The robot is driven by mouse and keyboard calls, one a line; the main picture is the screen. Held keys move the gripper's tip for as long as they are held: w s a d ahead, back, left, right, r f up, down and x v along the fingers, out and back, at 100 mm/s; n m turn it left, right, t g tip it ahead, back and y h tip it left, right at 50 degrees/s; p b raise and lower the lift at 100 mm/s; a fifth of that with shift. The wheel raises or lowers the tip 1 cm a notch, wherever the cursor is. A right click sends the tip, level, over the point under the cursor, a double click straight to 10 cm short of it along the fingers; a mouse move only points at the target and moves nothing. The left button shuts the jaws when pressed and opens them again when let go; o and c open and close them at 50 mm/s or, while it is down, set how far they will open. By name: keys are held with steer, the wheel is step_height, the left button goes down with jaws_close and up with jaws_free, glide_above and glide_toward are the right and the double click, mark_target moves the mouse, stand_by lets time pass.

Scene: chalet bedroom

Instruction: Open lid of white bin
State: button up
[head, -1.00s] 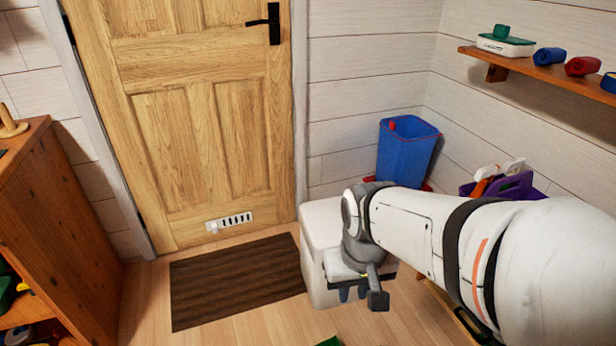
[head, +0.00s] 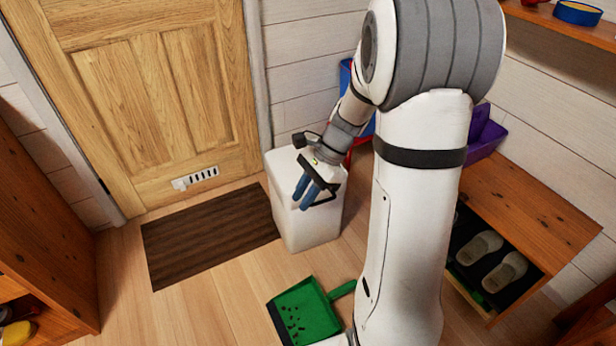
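The white bin (head: 309,229) stands on the floor right of the dark mat, near the wall by the door. Its flat top (head: 281,167) looks closed, though my arm hides part of it. My gripper (head: 307,202) is in front of the bin's top in the picture, with its two blue fingers pointing down and toward the camera. The fingers are a little apart with nothing seen between them. I cannot tell whether they touch the bin.
A green dustpan (head: 305,312) with dark bits lies on the floor before the bin. A brown mat (head: 210,235) lies before the wooden door (head: 150,100).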

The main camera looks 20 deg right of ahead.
steer(key=w+d+f+m+t+y, duration=0.1)
steer(key=w+d+f+m+y, duration=0.3)
steer(key=w+f+m, duration=0.4)
steer(key=m+t+y, duration=0.3)
steer(key=m+t, duration=0.7)
steer(key=m, duration=1.2)
glide_toward(323, 202)
steer(key=x, duration=0.2)
steer(key=shift+t+h, duration=0.3)
steer(key=shift+b+x, duration=1.1)
steer(key=shift+x, duration=3)
steer(key=shift+d+f, duration=0.1)
steer(key=shift+f, duration=0.05)
steer(key=shift+c, duration=0.5)
jaws_close()
